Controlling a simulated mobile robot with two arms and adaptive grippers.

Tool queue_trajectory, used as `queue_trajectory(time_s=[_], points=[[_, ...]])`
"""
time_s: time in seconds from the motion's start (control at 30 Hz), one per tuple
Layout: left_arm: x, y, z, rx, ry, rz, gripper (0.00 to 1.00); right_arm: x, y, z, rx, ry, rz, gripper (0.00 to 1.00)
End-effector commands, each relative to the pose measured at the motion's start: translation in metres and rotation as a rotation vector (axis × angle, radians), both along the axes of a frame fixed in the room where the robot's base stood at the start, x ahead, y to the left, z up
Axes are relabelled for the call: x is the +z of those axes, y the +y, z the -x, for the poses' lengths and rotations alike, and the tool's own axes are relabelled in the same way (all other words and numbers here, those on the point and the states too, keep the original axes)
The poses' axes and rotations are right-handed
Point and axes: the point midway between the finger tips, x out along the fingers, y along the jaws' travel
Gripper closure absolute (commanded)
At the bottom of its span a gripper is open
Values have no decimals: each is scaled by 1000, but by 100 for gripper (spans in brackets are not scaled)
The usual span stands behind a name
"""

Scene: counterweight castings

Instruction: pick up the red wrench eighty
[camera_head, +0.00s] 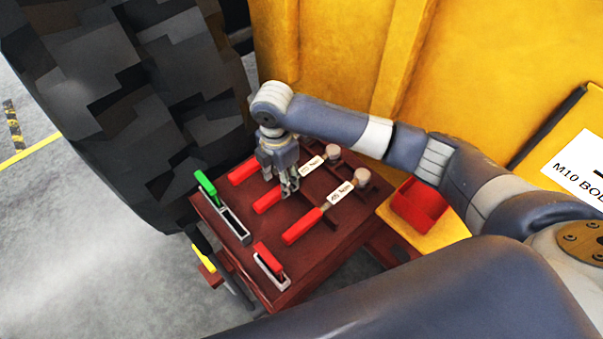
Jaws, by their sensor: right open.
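Three red-handled wrenches lie side by side on a dark red table (325,249): a back one (242,173), a middle one (266,202) and a front one (302,227). The middle and front ones have white labels and round grey heads; the numbers are too small to read surely, so I cannot tell which is the eighty. My right gripper (280,187) points down, open, at the middle wrench, by the upper end of its red handle. Its fingers hide part of that wrench, and it hides the back wrench's far end. I cannot tell whether they touch. My left gripper is out of view.
A green-handled tool (207,184) and a smaller red-handled piece (268,256) stand in grey holders at the table's left side. A red bin (419,204) is at the right. A large black tyre (130,90) and a yellow machine body (340,50) close off the back.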

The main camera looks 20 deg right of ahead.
Motion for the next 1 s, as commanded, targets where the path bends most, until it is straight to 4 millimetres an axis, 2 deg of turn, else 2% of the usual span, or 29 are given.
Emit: queue_trajectory(time_s=[0.3, 0.43, 0.63, 0.83, 1.0], points=[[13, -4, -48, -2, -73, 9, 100, -43, 4, 1, -1, 3, 1, 54], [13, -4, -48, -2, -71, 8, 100, -51, 4, 1, 0, 1, 1, 54], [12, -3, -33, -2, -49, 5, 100, -51, 4, 1, 0, 0, 1, 54], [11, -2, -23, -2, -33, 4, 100, -51, 4, 1, 0, 0, 1, 100], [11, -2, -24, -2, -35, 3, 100, -51, 4, 1, 0, 0, 1, 100]])
